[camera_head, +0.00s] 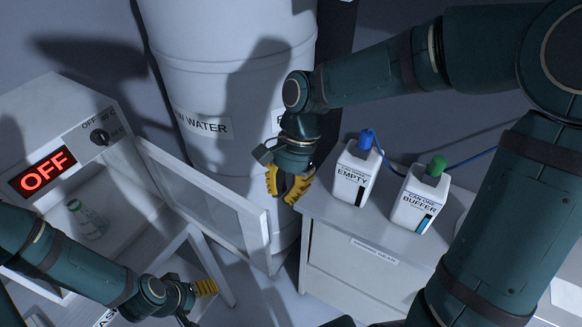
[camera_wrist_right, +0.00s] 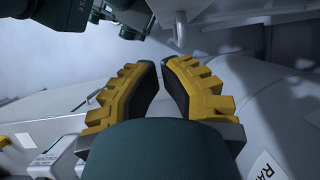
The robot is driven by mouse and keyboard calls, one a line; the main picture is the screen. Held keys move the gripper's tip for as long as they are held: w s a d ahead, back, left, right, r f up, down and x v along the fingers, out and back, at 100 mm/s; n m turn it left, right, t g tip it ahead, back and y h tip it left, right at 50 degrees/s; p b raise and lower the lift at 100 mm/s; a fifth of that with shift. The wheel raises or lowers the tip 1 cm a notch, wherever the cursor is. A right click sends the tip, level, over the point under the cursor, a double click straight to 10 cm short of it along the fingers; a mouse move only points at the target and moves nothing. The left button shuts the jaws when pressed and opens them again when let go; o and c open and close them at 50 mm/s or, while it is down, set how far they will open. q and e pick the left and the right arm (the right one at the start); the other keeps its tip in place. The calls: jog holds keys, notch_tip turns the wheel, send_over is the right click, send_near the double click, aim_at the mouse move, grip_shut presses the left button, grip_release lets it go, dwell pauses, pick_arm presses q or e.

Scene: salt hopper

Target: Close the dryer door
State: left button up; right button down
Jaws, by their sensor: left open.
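The dryer (camera_head: 60,120) stands at the left with a red OFF display (camera_head: 42,174) and a dark knob (camera_head: 100,137). Its white-framed door with a clear pane (camera_head: 258,222) stands open, swung out to the right. A small bottle with a green label (camera_head: 88,219) is inside the dryer. My left gripper (camera_head: 208,289) is open at the bottom, in front of the dryer opening and below the door; its lower part is cut off or hidden. My right gripper (camera_head: 286,192) is open and empty, just right of the door's free edge; its fingers (camera_wrist_right: 160,80) show apart in the right wrist view.
A large white barrel (camera_head: 230,60) stands behind the door. A white cabinet (camera_head: 350,275) at the right carries the EMPTY can (camera_head: 352,185) with a blue cap and the BUFFER can (camera_head: 415,205) with a green cap. Blue tubing runs behind them.

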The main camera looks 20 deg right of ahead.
jog(key=shift+s+a+r, duration=0.1)
jog(key=shift+s+a, duration=0.4)
jog(key=shift+a, duration=0.25)
jog(key=shift+s+a+r, duration=0.1)
jog(key=shift+s+a, duration=0.35)
jog(key=shift+a, duration=0.25)
jog(key=shift+s+a, duration=0.1)
